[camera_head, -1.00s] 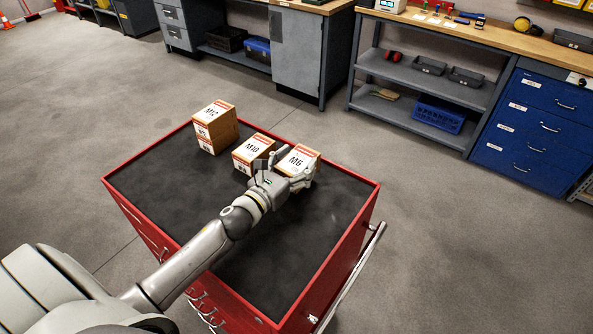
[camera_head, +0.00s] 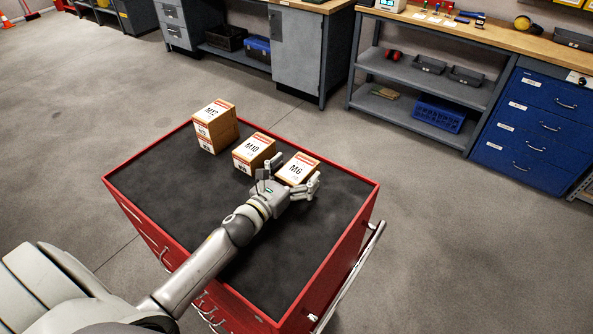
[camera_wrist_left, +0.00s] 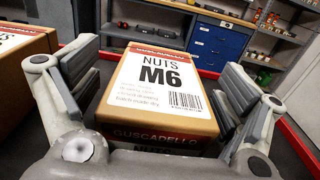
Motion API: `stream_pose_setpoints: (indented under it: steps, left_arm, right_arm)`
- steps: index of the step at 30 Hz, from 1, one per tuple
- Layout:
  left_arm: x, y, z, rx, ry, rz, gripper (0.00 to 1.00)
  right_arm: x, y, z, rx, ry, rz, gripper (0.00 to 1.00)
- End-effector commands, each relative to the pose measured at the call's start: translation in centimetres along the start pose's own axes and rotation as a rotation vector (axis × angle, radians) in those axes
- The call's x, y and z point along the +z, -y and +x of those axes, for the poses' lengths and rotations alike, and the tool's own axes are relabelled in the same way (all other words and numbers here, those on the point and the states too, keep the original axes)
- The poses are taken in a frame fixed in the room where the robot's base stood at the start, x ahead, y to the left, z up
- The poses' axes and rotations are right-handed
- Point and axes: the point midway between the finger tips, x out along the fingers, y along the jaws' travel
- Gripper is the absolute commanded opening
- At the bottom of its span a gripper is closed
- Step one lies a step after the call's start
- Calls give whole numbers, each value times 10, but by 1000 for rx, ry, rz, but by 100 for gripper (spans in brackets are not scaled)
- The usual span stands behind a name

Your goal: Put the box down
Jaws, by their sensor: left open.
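The M6 nuts box (camera_head: 298,168) stands on the black top of the red tool cabinet (camera_head: 330,235). It fills the middle of the left wrist view (camera_wrist_left: 160,85), with its white label upward. My left gripper (camera_head: 293,184) is open, its fingers on either side of the near part of the box. In the left wrist view a gap shows between each finger and the box. The M10 box (camera_head: 253,150) stands just left of the M6 box, and the M12 box (camera_head: 214,118) stands farther left and back. My right gripper is not in view.
The cabinet's top is bare to the left, front and right of the boxes, with a raised red rim (camera_head: 140,158). Grey floor surrounds it. A workbench with shelves (camera_head: 430,85) and a blue drawer unit (camera_head: 535,125) stand behind.

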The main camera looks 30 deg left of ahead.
Motion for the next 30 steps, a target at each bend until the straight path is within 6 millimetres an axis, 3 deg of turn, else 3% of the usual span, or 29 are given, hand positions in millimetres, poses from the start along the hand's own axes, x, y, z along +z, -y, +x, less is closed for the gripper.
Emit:
stream_pose_setpoints:
  steps: [11, 30]
  left_arm:
    - [1, 0, -4, 0, -1, 1, 94]
    - [0, 0, -105, 0, 0, -1, 94]
  right_arm:
    - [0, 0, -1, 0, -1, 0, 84]
    - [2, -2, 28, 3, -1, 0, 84]
